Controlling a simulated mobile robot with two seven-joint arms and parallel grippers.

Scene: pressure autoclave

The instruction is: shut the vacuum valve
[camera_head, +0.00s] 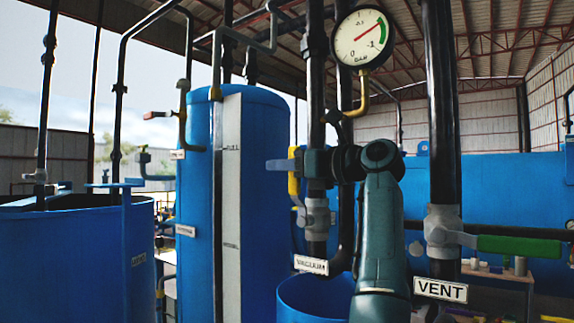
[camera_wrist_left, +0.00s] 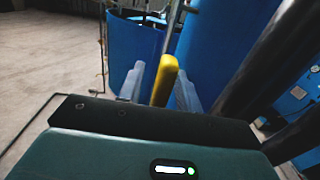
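The vacuum valve (camera_head: 317,218) is a grey body on a dark vertical pipe, above a tilted white VACUUM label (camera_head: 311,265). Its yellow lever (camera_head: 293,184) stands upright, roughly in line with the pipe and partly hidden by my gripper. My left gripper (camera_head: 284,165) reaches across the pipe from the right, at the upper part of the lever. In the left wrist view the yellow lever (camera_wrist_left: 164,82) stands between the two fingertips (camera_wrist_left: 158,84). The fingers look open around it, with a small gap on the left side. My right gripper is out of view.
The vent valve (camera_head: 443,231) with its horizontal green lever (camera_head: 518,246) is to the right, above the VENT label (camera_head: 441,290). A pressure gauge (camera_head: 362,38) hangs above. A tall blue tank (camera_head: 265,190) stands left of the valve, and a red-handled valve (camera_head: 158,115) is farther left.

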